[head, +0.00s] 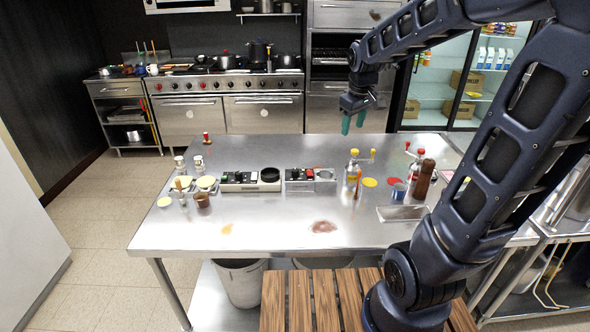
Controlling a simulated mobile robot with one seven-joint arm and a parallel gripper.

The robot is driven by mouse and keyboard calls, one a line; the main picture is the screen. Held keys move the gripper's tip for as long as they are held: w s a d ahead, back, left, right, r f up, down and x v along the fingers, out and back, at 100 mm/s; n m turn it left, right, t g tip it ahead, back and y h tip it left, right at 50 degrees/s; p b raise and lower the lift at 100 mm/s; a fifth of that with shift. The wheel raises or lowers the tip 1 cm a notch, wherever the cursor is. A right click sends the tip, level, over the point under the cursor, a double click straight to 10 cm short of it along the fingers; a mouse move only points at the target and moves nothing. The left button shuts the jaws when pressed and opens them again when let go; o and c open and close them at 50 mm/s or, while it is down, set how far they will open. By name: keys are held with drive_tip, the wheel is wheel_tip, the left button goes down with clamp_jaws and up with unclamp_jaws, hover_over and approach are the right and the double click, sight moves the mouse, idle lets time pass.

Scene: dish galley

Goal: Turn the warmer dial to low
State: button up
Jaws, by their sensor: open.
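Two small steel countertop units stand side by side on the steel table (250,235). The left unit (240,187) has a black control panel with small coloured parts and a dark round plate at its right end. The right unit (324,186) has a similar black panel and a round opening at its right end. Which one is the warmer, and how its dial is set, is too small to tell. My gripper (353,123) is open and empty, with green fingers pointing down. It appears above the table's far edge, up and to the right of both units, touching nothing.
Shakers (198,163) and small cream-topped pots stand left of the units. A yellow-topped bottle (353,168), a brown pepper mill (424,180) and a steel tray (402,213) stand to the right. The table's front middle is open, with two stains.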

drive_tip(key=w+a+f+n+g, duration=0.1)
drive_tip(key=w+a+f+n, duration=0.3)
drive_tip(key=w+a+f, duration=0.3)
drive_tip(key=n+g, duration=0.1)
drive_tip(key=n, duration=0.3)
hover_over(295, 170)
wheel_tip(295, 170, down, 7)
wheel_tip(295, 170, down, 11)
drive_tip(key=shift+w+f, duration=0.1)
drive_tip(key=shift+f, duration=0.05)
drive_tip(key=shift+c, duration=0.2)
drive_tip(key=c, duration=1)
